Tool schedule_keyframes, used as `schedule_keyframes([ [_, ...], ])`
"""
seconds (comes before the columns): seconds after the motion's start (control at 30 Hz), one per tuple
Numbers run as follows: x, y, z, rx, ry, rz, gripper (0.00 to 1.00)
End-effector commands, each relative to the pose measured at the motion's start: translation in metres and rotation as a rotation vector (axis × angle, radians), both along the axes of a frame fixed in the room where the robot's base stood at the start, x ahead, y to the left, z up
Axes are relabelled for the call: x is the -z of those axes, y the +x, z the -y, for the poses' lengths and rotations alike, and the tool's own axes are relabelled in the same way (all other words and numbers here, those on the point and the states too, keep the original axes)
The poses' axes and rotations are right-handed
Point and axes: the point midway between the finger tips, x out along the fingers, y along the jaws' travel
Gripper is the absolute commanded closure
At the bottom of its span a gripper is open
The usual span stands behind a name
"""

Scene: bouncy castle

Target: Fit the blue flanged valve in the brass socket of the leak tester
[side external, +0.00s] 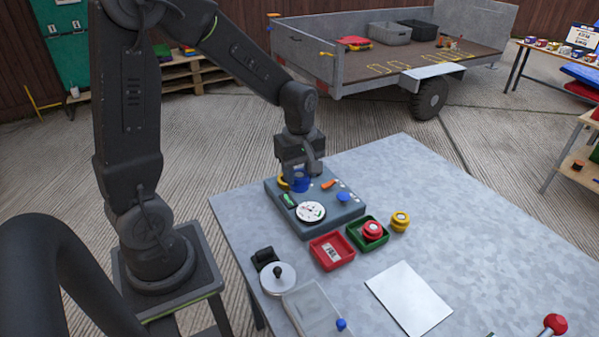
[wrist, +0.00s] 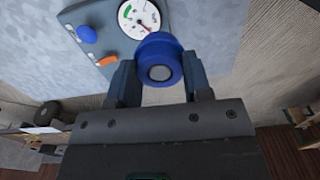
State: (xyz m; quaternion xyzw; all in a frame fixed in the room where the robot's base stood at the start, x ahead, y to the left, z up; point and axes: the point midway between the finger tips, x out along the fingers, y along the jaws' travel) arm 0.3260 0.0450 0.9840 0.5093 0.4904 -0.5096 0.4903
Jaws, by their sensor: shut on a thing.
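The blue flanged valve (side external: 300,183) is between the jaws of my gripper (side external: 301,170), over the far left part of the leak tester (side external: 335,221). In the wrist view the valve (wrist: 158,53) shows its round blue flange and grey centre, with a finger of my gripper (wrist: 160,78) on each side. A brass-yellow ring (side external: 283,184), which looks like the socket, shows just left of the valve. The valve hides part of it, and the wrist view does not show it. I cannot tell the height gap between valve and ring.
The tester carries a white gauge (side external: 311,212), an orange lever (side external: 329,184) and a blue knob (side external: 343,197). In front are a red tray (side external: 347,258), a green tray (side external: 382,241) holding a red part, and a yellow part (side external: 400,222).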

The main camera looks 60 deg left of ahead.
Motion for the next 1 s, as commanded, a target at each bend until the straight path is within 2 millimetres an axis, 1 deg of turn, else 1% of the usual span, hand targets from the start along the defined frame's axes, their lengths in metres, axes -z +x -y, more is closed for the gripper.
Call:
schedule_keyframes([
  [0.07,0.0,0.001,-0.002,-0.001,0.0,0.001,0.78],
  [0.17,0.002,0.008,-0.013,-0.005,0.0,0.0,0.78],
  [0.27,0.008,0.02,-0.039,-0.009,-0.001,-0.001,0.78],
  [0.4,0.018,0.037,-0.086,-0.01,-0.001,-0.001,0.78],
  [0.5,0.026,0.044,-0.115,-0.008,-0.001,-0.001,0.78],
  [0.6,0.032,0.047,-0.136,-0.004,-0.001,-0.001,0.78],
  [0.73,0.036,0.048,-0.149,-0.001,-0.001,0.0,0.78],
  [0.87,0.042,0.049,-0.151,0.001,-0.001,0.0,0.78],
  [1.0,0.053,0.048,-0.15,0.001,-0.002,-0.002,0.78],
])
